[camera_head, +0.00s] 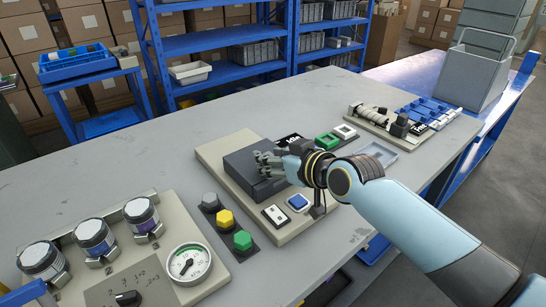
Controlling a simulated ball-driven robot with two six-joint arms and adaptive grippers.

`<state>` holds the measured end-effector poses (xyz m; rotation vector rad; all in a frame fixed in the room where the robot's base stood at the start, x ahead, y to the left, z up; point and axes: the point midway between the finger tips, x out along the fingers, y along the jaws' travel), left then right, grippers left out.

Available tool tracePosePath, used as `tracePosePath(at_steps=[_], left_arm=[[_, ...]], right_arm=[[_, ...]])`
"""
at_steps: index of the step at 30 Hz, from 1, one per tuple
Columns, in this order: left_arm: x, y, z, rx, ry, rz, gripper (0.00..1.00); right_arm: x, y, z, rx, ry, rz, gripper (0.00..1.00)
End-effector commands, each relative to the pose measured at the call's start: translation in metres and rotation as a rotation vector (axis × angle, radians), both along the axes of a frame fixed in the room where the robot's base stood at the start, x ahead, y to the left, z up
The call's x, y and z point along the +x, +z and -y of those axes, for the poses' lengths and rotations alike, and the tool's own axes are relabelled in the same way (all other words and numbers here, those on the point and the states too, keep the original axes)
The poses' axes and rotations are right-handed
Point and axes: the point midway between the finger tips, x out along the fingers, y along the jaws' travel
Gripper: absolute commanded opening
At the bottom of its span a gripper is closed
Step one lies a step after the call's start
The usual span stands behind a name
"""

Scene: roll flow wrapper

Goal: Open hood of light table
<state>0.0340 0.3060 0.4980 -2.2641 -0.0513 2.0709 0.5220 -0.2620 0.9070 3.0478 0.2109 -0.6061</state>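A dark grey box-like hood (243,171) sits on a beige board (213,150) in the middle of the table; it appears closed and lying flat. I take it to be the light table's hood. My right gripper (268,164) reaches in from the right, with its fingers at the right part of the hood. The fingers overlap the hood in the picture; I cannot tell whether they touch it or how far apart they are. The gripper and wrist hide part of the hood's right side. My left gripper is not in view.
Beside the hood are a white switch (275,215), a blue button (298,202) and hexagonal knobs (225,219). A gauge (188,264) and lidded jars (94,237) stand front left. A grey bin (468,77) stands back right. The table's back left is clear.

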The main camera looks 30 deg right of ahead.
Motion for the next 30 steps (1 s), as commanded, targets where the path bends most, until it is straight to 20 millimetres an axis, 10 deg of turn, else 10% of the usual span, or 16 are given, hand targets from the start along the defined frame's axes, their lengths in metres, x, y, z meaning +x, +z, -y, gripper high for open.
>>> tracePosePath(at_steps=[8, 18, 30], left_arm=[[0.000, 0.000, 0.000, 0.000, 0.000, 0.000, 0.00], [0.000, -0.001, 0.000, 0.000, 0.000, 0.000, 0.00], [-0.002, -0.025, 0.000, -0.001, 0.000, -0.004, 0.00]], right_arm=[[0.000, 0.000, 0.000, 0.000, 0.000, 0.000, 0.00], [0.003, 0.000, 0.000, 0.000, 0.000, 0.001, 0.00], [0.079, -0.002, -0.011, 0.000, 0.000, 0.001, 0.00]])
